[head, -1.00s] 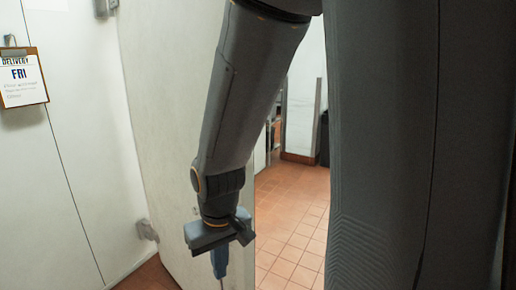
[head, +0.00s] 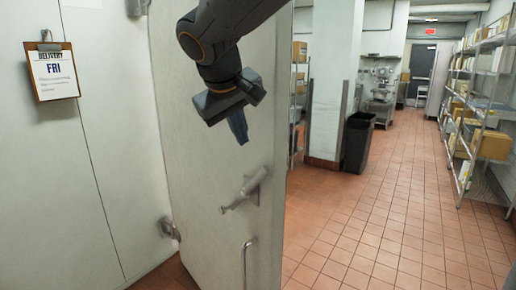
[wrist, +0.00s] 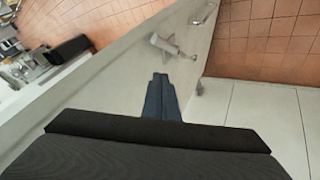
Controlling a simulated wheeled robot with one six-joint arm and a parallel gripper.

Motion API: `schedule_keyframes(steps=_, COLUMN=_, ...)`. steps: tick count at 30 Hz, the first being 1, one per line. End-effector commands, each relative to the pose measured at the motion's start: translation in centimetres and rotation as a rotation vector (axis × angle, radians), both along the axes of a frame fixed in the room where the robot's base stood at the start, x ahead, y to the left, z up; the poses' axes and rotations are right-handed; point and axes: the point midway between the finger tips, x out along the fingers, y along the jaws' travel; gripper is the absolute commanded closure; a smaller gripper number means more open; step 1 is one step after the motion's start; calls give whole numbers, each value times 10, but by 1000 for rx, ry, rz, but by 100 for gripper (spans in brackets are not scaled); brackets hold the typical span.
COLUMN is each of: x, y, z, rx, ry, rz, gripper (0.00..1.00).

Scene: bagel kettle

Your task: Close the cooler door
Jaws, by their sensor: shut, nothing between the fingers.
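The cooler door (head: 205,170) is a tall pale panel standing ajar, hinged on its left side to the white wall. A metal latch handle (head: 244,190) and a vertical pull bar (head: 248,262) sit near its right edge. My gripper (head: 240,138) is shut and empty, pointing down in front of the door above the latch handle. The wrist view shows the shut fingers (wrist: 162,82) pointing towards the door face (wrist: 120,85), with the latch handle (wrist: 165,44) beyond the tips. I cannot tell whether the fingers touch the door.
A clipboard (head: 52,75) hangs on the white wall at left. Right of the door is open tiled floor (head: 380,225). A black bin (head: 358,142) stands by a pillar (head: 330,100), and stocked metal shelving (head: 485,110) lines the right side.

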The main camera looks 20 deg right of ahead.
Motion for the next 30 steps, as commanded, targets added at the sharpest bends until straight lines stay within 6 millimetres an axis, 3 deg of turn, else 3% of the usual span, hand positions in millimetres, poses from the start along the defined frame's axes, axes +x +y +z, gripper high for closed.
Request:
schedule_keyframes(steps=11, x=37, y=-24, z=-61, rx=0, ry=7, rz=-1, gripper=100)
schedule_keyframes(steps=18, x=48, y=-53, z=-57, rx=2, ry=2, rz=-2, gripper=100)
schedule_keyframes(steps=30, x=51, y=-60, z=-59, rx=1, ry=2, rz=1, gripper=100)
